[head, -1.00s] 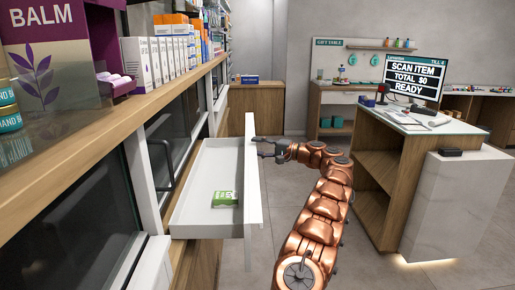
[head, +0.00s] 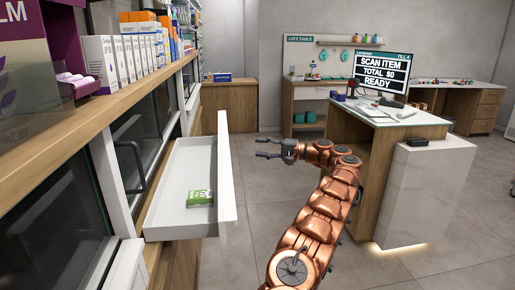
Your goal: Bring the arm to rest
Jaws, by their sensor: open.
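My gripper (head: 262,148) is at the end of my copper-coloured arm (head: 325,205), in the middle of the head view. Its two dark fingers point left and are apart, with nothing between them. The gripper is just right of the front panel of an open white drawer (head: 228,175), with a gap of floor showing between them. My arm reaches up from the bottom of the view and bends left at the wrist.
A green and white box (head: 200,198) lies in the drawer. A wooden shelf (head: 110,105) with several boxes runs along the left. A checkout counter (head: 350,140) with a monitor (head: 381,72) stands at right. Grey floor (head: 262,210) is free between drawer and counter.

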